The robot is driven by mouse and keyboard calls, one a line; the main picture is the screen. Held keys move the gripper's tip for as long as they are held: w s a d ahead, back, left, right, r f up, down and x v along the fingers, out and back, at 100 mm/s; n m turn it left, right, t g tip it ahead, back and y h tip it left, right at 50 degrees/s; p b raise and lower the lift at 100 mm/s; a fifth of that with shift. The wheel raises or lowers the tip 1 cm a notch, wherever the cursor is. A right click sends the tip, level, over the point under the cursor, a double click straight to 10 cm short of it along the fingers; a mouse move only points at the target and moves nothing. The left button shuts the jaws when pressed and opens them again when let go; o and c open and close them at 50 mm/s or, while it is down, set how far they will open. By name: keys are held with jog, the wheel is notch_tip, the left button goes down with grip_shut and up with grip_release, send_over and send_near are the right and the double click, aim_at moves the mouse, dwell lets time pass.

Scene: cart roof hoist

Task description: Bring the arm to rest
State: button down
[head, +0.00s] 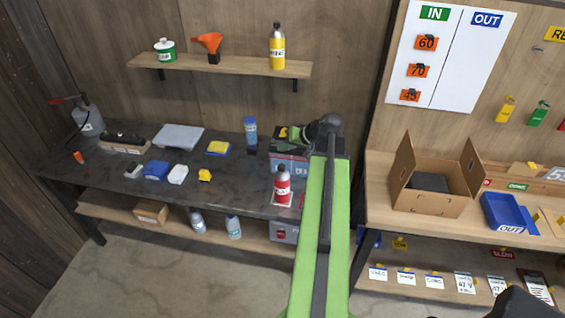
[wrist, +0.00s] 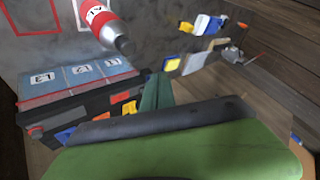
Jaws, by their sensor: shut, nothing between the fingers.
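My arm reaches up the head view with its green link, bending at a dark joint near the far side of the bench. My gripper (head: 297,134) is small and partly hidden there, above a dark box with blue, labelled sections (head: 287,165). In the wrist view, green and dark parts of my gripper (wrist: 157,92) fill the bottom. Its fingers are shut with nothing held. The box (wrist: 95,78) lies to the left of the fingers there. A red and white bottle (wrist: 103,22) appears above them, apart from the gripper.
The red bottle (head: 282,185) and a blue can (head: 251,132) stand on the dark bench (head: 110,195) near my arm. A wooden shelf (head: 220,65) holds a yellow bottle and an orange funnel. An open carton (head: 425,205) and blue tray (head: 503,212) stand at right.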

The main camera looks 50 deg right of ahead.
dwell(0.6)
jog(key=w+a+f+n+g+y+b, duration=0.15)
jog(key=w+a, duration=0.35)
jog(key=a, duration=0.6)
jog(key=w+a+f+n+g+y, duration=0.1)
jog(key=w+a+n, duration=0.25)
jog(key=a, duration=0.75)
jog(key=w+a+f+n+g+y, duration=0.1)
jog(key=w+a, duration=0.5)
jog(key=a, duration=0.4)
jog(key=s+a+f+n+g, duration=0.2)
jog(key=a, duration=0.6)
jog(key=s+a+f+n+g, duration=0.1)
jog(key=s+a+f, duration=0.1)
jog(key=a, duration=0.6)
jog(key=s+d+f+m+g+h, duration=0.1)
jog(key=s+f+g+h, duration=0.1)
jog(key=s+h, duration=0.2)
jog(key=s+b, duration=0.1)
jog(key=s, duration=0.2)
jog(key=shift+d+m+g+h, duration=0.3)
jog(key=shift+g+h, duration=0.05)
